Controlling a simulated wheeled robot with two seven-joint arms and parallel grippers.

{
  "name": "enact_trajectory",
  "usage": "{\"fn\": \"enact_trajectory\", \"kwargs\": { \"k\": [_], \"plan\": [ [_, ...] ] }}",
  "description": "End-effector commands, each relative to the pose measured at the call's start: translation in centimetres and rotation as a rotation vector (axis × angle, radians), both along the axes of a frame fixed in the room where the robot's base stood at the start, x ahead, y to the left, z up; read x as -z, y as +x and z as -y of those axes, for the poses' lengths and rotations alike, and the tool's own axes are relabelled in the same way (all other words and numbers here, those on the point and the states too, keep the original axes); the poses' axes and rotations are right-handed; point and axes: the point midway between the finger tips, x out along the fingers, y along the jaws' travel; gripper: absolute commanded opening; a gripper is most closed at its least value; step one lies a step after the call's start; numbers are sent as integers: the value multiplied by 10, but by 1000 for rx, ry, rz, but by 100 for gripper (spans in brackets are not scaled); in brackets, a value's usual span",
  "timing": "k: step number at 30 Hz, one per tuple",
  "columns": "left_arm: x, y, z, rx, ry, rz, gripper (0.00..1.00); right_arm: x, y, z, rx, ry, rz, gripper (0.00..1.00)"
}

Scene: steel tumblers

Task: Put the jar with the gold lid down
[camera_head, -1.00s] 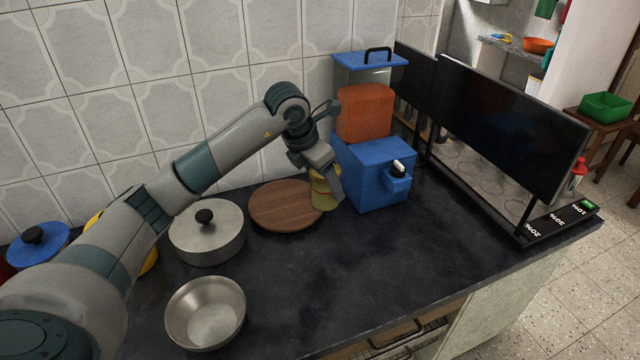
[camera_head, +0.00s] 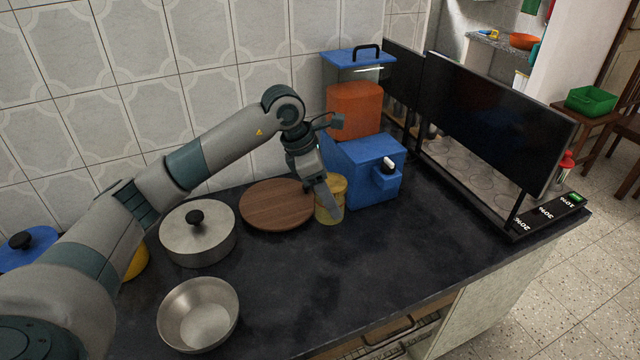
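The yellowish jar with the gold lid (camera_head: 338,186) is upright at the right edge of the round wooden board, in front of the blue dispenser base. My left gripper (camera_head: 328,198) reaches down to it from above. One finger crosses the front of the jar; the other finger is hidden. The gripper appears shut on the jar. The jar's bottom is at or very near the dark counter; I cannot tell if it touches. My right gripper is not in view.
The wooden board (camera_head: 270,207), a lidded steel pot (camera_head: 198,245) and a steel bowl (camera_head: 190,325) stand to the left. The blue dispenser base (camera_head: 362,165) with an orange container (camera_head: 354,108) stands close behind the jar. The dark counter (camera_head: 390,245) is clear in front and right.

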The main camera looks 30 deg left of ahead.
Motion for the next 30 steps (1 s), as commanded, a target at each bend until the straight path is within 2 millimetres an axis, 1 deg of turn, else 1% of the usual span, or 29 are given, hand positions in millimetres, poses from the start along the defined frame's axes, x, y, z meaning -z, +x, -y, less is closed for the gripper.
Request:
{"fn": "enact_trajectory", "kwargs": {
  "k": [3, 6, 11, 15, 19, 24, 27, 30],
  "plan": [
    [1, -15, 18, 239, -1, 1, 25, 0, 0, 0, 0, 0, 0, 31],
    [4, -30, 32, 453, -1, 1, 25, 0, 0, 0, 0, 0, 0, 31],
    [9, -57, 49, 802, 1, -1, 25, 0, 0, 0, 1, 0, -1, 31],
    [13, -83, 59, 1116, 1, -1, 25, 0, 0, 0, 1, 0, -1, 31],
    [16, -110, 64, 1418, 3, -1, 25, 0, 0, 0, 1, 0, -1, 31],
    [19, -145, 64, 1786, 2, -2, 25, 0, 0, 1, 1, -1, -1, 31],
    [20, -161, 61, 1954, 3, -1, 25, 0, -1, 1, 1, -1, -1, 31],
    [21, -173, 59, 2072, 1, -1, 25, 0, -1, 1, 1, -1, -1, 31]
  ]
}}
